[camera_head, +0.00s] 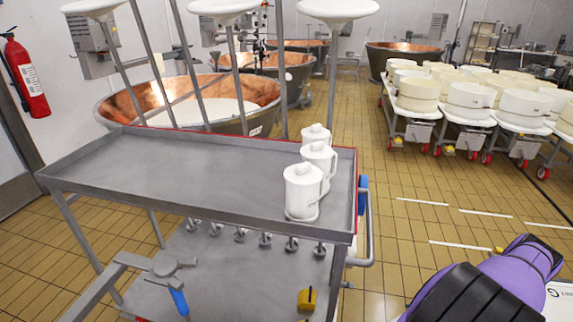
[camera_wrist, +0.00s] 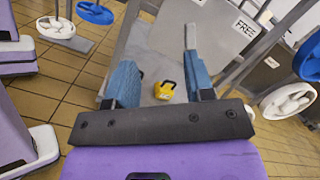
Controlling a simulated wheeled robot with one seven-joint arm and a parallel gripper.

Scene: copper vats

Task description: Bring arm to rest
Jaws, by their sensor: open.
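My gripper (camera_wrist: 158,72) shows in the wrist view with its two blue-grey fingers spread wide apart. I see nothing held between them. Beyond the gap, a small yellow object (camera_wrist: 165,90) with a dark handle lies on a grey surface, clear of the fingers. My purple and black arm (camera_head: 490,282) reaches into the lower right of the head view. My gripper is outside that view.
A steel cart (camera_head: 150,165) stands close in front, with white lidded jugs (camera_head: 302,192) at its right end. Copper vats (camera_head: 255,95) stand behind. Racks of white cheese-like rounds (camera_head: 470,98) stand at right. Tiled floor (camera_head: 400,225) is clear between.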

